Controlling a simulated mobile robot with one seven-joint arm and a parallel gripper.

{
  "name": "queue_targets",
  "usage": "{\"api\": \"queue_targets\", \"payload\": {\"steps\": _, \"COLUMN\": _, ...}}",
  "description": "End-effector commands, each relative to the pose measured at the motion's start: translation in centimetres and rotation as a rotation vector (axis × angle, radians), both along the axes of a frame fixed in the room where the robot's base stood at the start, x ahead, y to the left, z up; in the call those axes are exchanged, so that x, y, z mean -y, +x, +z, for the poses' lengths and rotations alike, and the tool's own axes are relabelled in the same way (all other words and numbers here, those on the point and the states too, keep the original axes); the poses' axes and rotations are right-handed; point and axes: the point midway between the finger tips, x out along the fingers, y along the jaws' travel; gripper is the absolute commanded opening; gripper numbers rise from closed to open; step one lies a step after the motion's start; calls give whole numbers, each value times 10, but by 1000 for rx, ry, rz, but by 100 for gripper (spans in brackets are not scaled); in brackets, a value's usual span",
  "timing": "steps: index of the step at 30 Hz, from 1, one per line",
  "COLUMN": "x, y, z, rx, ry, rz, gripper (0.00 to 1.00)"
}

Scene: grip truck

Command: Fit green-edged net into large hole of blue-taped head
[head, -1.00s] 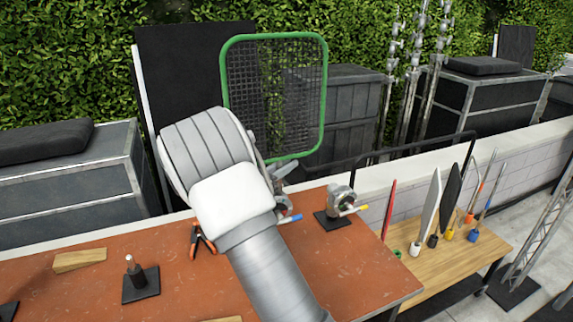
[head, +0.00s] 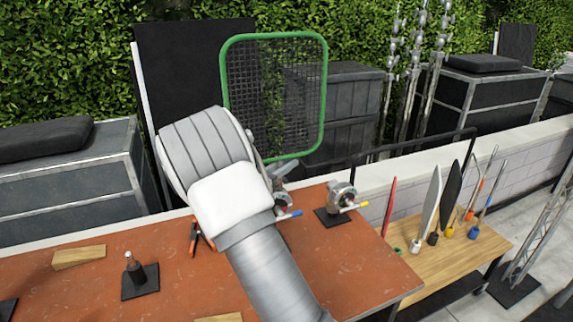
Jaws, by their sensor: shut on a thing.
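The green-edged net (head: 323,110) is a dark mesh in a rounded green frame. It stands upright in the air above the back of the orange-red table (head: 345,262). My gripper (head: 279,170) is mostly hidden behind my wrist, shut on the net near its lower edge. The blue-taped head (head: 290,214) shows its blue handle and a little metal just right of my wrist, below the net. The rest of it, including its large hole, is hidden behind my arm. I cannot tell whether the net's lower end touches it.
A yellow-taped head (head: 341,194) stands on a black base to the right. Orange-handled pliers (head: 200,237), a wooden wedge (head: 79,257) and a black-based pin (head: 140,277) lie left. A wooden side table (head: 452,251) holds several paddles and rods.

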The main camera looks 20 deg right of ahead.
Motion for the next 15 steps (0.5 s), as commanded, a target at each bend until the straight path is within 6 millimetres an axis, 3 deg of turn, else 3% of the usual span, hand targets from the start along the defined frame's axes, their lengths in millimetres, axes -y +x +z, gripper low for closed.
{"api": "queue_targets", "payload": {"steps": 3, "x": 0, "y": 0, "z": -2, "rx": 0, "ry": -1, "rz": 0, "gripper": 0}}
{"api": "queue_targets", "payload": {"steps": 4, "x": 0, "y": 0, "z": -1, "rx": 1, "ry": 0, "rz": 0, "gripper": 24}}
{"api": "queue_targets", "payload": {"steps": 9, "x": 0, "y": 0, "z": -1, "rx": 0, "ry": 0, "rz": 0, "gripper": 54}}
{"api": "queue_targets", "payload": {"steps": 15, "x": 0, "y": 0, "z": -1, "rx": 0, "ry": 0, "rz": 0, "gripper": 54}}
